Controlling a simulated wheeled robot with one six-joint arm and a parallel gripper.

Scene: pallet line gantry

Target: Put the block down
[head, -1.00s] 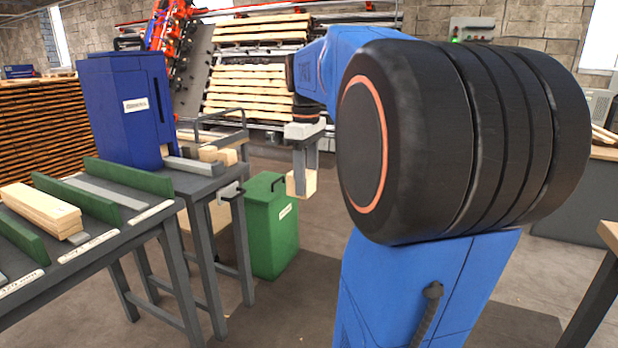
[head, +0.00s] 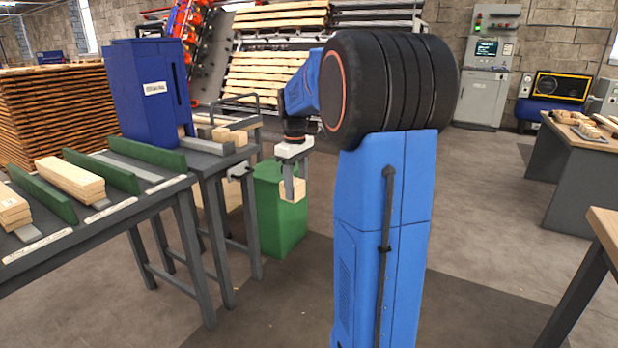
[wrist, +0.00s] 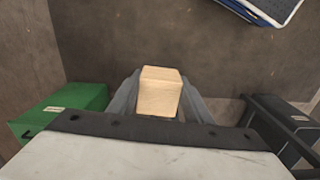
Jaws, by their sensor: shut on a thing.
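My gripper (head: 292,190) is shut on a pale wooden block (head: 291,189) and holds it in the air, in front of the green bin as the head view shows it. In the wrist view the block (wrist: 160,92) sits between the two grey fingers, with bare floor beyond and below it. The lower end of the block sticks out past the fingertips and touches nothing that I can see.
The green bin (head: 270,222) stands left of the block. A grey table (head: 215,165) with wooden blocks and a blue cabinet (head: 143,95) is to the left. A bench (head: 570,165) with wood pieces stands at the right. The floor between is clear.

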